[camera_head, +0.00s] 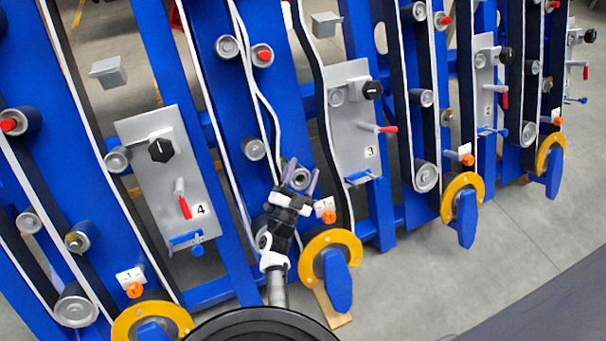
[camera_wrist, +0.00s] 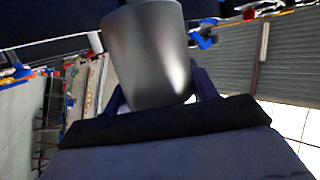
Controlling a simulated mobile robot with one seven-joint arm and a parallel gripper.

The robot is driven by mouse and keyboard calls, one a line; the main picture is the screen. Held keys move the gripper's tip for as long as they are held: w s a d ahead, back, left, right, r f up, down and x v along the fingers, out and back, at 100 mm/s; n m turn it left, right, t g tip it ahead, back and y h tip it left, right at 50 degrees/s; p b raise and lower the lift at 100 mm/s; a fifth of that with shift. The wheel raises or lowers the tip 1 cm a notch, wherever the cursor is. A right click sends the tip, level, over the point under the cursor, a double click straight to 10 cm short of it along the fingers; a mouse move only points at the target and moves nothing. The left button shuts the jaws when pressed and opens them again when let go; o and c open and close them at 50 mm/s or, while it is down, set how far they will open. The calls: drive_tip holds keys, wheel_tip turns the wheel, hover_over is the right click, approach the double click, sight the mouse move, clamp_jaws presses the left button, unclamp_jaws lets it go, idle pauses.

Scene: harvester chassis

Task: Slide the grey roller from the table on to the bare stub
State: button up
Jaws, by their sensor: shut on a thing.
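My gripper (camera_head: 299,180) is shut on the grey roller (camera_head: 298,177), in front of the blue frame's middle panel. In the wrist view the roller (camera_wrist: 148,55) is a smooth grey cylinder between the fingers, filling the upper middle. In the head view its round end shows between the fingertips. I cannot make out the bare stub; the roller and gripper cover that part of the panel. I cannot tell whether the roller touches anything behind it.
Beside my gripper are a white belt, an orange button (camera_head: 328,217) and a yellow ring with a blue handle (camera_head: 338,280). A mounted roller (camera_head: 253,148) is up and left. Grey plates with black knobs (camera_head: 160,150) flank the panel. A dark surface (camera_head: 540,310) lies lower right.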

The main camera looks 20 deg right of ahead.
drive_tip(key=o, duration=1.1)
drive_tip(key=shift+f, duration=0.1)
drive_tip(key=o, duration=0.4)
drive_tip(key=shift+c, duration=0.2)
drive_tip(key=shift+f, duration=0.25)
